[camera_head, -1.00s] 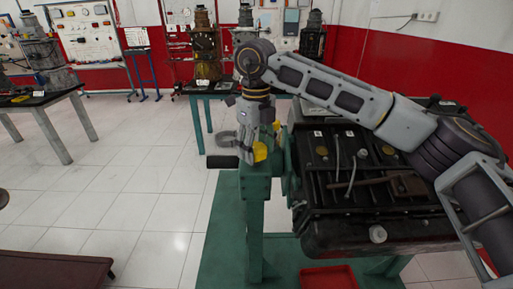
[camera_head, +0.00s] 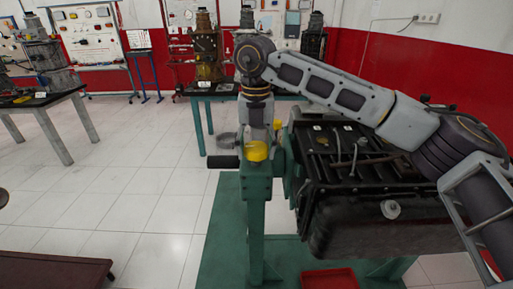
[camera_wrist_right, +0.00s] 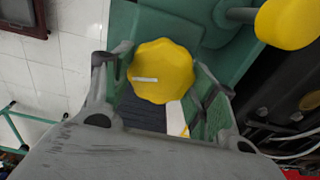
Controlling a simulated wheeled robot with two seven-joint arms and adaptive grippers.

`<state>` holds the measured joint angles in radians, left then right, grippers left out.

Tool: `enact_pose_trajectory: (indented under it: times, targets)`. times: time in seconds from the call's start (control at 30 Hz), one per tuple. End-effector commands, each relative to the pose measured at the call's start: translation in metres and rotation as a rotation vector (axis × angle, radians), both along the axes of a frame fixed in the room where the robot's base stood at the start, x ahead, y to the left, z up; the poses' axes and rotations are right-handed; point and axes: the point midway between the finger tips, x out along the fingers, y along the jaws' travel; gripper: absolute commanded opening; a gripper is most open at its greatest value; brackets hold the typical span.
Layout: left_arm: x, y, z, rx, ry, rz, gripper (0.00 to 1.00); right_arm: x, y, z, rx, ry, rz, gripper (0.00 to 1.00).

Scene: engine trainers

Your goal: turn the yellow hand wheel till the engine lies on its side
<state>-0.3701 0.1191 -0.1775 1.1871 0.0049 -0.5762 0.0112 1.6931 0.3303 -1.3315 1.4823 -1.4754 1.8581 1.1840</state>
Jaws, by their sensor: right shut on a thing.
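The yellow hand wheel (camera_head: 257,151) is on the green engine stand (camera_head: 256,199), left of the engine. It also shows as a lobed yellow knob with a white mark in the right wrist view (camera_wrist_right: 160,65). My right gripper (camera_wrist_right: 160,85) is shut on it, with fingers on both sides; in the head view the gripper (camera_head: 256,120) comes down from above. The dark engine (camera_head: 375,236) hangs tilted on the stand, its large near side showing and its top face foreshortened. My left gripper is out of view.
A second yellow knob (camera_wrist_right: 290,22) is close to my right gripper. A black handle (camera_head: 222,161) sticks out left of the wheel. A red tray (camera_head: 328,279) lies below the engine. A table (camera_head: 45,98) stands at left; the tiled floor between is clear.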

Motion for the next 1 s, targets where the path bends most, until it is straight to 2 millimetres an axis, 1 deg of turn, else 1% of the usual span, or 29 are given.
enact_pose_trajectory:
  times: [0.2, 0.4, 0.87, 0.9, 1.0]
  targets:
    - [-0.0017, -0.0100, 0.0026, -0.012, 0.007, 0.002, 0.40, 0.0013, 0.0001, 0.0018, 0.002, -0.005, -0.120, 0.34]
    - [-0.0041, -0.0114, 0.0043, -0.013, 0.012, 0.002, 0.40, 0.0014, 0.0003, 0.0020, 0.002, -0.005, -0.179, 0.34]
    - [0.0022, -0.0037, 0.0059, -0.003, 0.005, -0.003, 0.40, 0.0016, 0.0003, 0.0023, 0.003, -0.006, -0.195, 0.34]
    - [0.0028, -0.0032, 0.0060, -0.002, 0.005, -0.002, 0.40, 0.0015, 0.0003, 0.0023, 0.003, -0.006, -0.195, 0.59]
    - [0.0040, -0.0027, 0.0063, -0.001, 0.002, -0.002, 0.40, 0.0013, 0.0004, 0.0021, 0.002, -0.005, -0.194, 0.72]
